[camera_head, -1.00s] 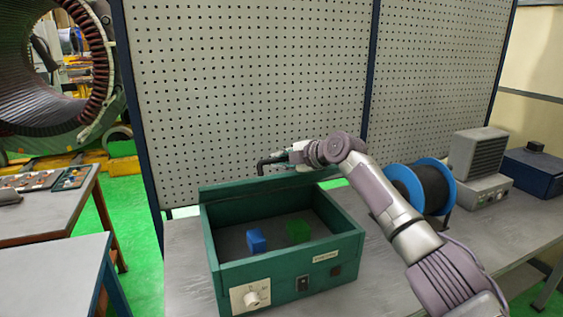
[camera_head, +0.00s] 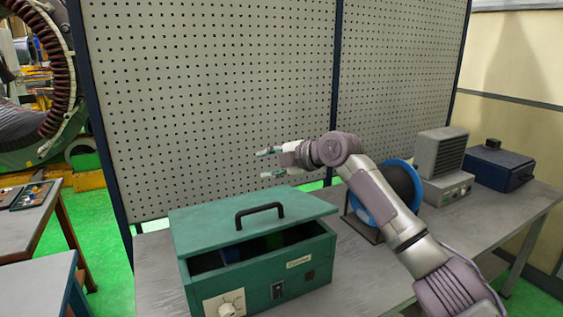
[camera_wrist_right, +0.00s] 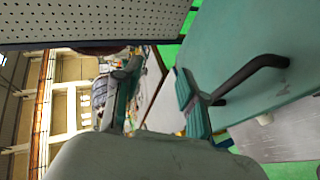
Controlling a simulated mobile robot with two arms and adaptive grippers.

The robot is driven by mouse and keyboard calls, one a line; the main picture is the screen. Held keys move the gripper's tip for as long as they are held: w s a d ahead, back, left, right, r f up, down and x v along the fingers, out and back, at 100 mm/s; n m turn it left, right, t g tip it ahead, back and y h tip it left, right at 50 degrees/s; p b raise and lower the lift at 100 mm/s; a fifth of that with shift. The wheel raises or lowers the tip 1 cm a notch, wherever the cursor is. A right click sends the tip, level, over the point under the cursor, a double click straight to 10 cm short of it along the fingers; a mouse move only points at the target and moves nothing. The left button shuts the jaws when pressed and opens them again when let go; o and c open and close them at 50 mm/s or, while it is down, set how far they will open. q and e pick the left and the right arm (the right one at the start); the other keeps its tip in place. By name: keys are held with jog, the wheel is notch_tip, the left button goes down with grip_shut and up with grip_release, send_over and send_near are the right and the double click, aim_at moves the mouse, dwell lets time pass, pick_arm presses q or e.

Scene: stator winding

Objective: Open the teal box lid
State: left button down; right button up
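The teal box (camera_head: 262,290) stands on the workbench. Its lid (camera_head: 200,222) slants over the box top, leaving a dark gap along the front. The black handle (camera_head: 260,210) is on the lid's upper face. My left gripper is out of view.
A blue-rimmed spool (camera_head: 404,187) stands right of the box, partly behind my right arm. A grey vented unit (camera_head: 443,155) and a blue box (camera_head: 498,167) are farther right. A perforated panel (camera_head: 220,90) rises behind the bench.

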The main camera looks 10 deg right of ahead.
jog(key=shift+v, duration=2.4)
jog(key=shift+s+f, duration=0.1)
